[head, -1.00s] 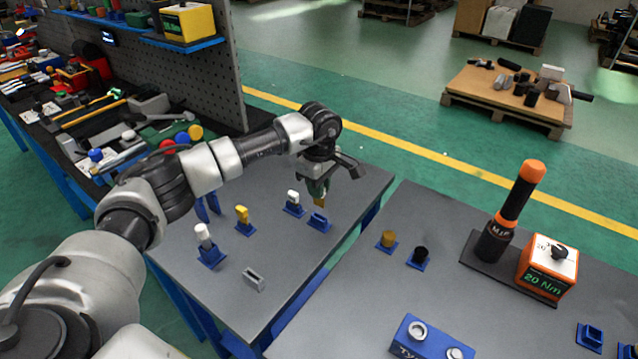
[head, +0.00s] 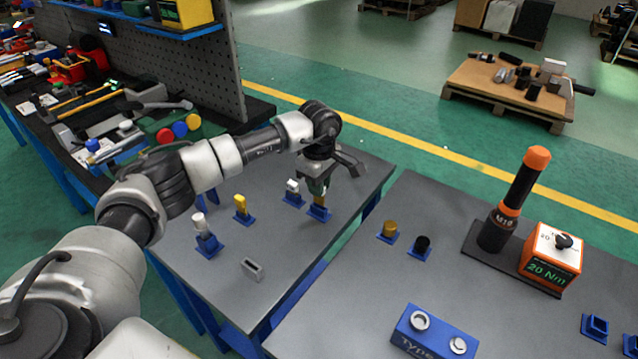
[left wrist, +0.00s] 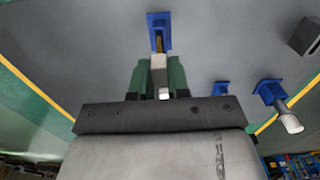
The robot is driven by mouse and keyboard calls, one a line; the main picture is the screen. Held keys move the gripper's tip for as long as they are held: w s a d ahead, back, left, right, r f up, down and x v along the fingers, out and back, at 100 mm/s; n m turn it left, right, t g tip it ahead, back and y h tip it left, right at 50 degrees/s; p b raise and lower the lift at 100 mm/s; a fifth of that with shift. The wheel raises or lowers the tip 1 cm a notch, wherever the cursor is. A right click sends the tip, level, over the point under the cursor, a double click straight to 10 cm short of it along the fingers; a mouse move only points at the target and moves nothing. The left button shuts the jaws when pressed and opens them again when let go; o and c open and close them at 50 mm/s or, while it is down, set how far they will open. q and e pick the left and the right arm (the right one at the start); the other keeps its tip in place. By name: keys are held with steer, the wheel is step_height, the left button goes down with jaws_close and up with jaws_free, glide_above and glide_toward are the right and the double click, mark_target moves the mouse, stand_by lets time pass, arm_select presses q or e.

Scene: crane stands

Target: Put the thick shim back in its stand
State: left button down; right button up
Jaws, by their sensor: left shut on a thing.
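My left gripper (head: 318,186) is shut on the shim (head: 320,201), which shows yellow below the green fingertips. In the left wrist view, the shim (left wrist: 158,68) looks grey between the fingers, with yellow towards its far end. Its lower end is at the blue stand (head: 318,214), which also shows in the left wrist view (left wrist: 158,18). The shim looks upright and lined up with the stand's slot. How deep it sits is hidden. My right gripper is out of view.
On the same grey table, blue stands hold a white-topped piece (head: 292,186), a yellow piece (head: 240,204) and a white piece (head: 199,221). A grey slotted block (head: 252,269) lies at the front. A second table (head: 350,285) with a torque tester (head: 551,258) stands to the right.

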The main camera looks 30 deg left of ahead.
arm_select(q)
steer(key=shift+f+b, duration=1.15)
steer(key=shift+f, duration=0.5)
steer(key=c, duration=1)
jaws_free()
steer(key=shift+r, duration=0.1)
steer(key=shift+r+p, duration=1.6)
steer(key=shift+r, duration=0.8)
steer(key=shift+r, duration=0.3)
step_height(320, 180, up, 10)
steer(key=shift+r+b, duration=0.15)
steer(key=shift+b, duration=0.45)
